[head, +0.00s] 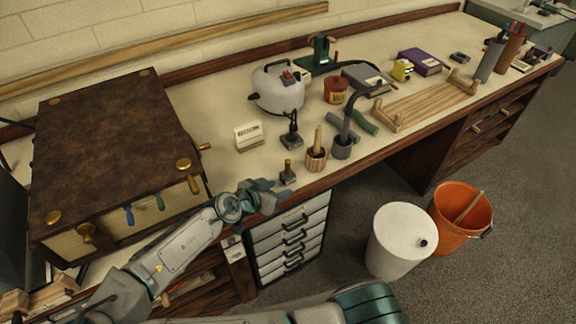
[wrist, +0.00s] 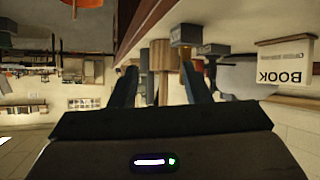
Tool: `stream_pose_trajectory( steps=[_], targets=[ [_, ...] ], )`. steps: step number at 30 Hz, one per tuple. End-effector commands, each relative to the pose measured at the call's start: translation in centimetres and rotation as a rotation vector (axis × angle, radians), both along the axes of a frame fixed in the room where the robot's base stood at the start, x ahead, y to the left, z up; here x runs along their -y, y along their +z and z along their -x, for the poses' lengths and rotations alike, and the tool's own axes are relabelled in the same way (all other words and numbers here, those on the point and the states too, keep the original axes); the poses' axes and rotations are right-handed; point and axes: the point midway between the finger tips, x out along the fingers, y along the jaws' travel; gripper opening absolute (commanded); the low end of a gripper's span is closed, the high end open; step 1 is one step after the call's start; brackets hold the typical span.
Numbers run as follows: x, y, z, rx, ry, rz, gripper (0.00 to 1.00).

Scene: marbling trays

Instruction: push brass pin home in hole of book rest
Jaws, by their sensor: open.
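A small dark grey block (head: 288,178) stands near the bench's front edge, with a short brass-brown pin (head: 287,164) upright on it. In the wrist view, which is upside down, the block (wrist: 184,34) and pin (wrist: 185,51) show just beyond the right fingertip. I cannot tell how deep the pin sits, or whether this block is the book rest. A slatted wooden stand (head: 428,103) with raised ends lies farther right. My gripper (head: 280,190) is open and empty, just in front of the block. The wrist view shows both fingers apart (wrist: 158,68).
A striped wooden pot (head: 316,160) and a grey pot (head: 342,149) stand right of the block. A card marked BOOK (head: 248,136) and a dark tool (head: 291,139) stand behind. A large brown box (head: 110,140) is left. A white bin (head: 398,242) and orange bucket (head: 450,228) stand on the floor.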

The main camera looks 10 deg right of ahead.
Motion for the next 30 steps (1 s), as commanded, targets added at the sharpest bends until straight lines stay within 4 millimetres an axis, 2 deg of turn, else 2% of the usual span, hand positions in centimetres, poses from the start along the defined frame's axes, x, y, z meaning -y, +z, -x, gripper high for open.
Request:
stream_pose_trajectory(
  steps=[3,8,24,30],
  targets=[
    [-1.6,2.0,-1.1,0.101,0.053,0.034,0.43],
    [-2.4,3.0,-1.8,0.159,0.080,0.046,0.43],
    [2.0,0.6,-6.2,0.162,0.080,0.046,0.43],
    [2.9,0.0,-7.2,0.163,0.082,0.045,0.43]
  ],
)
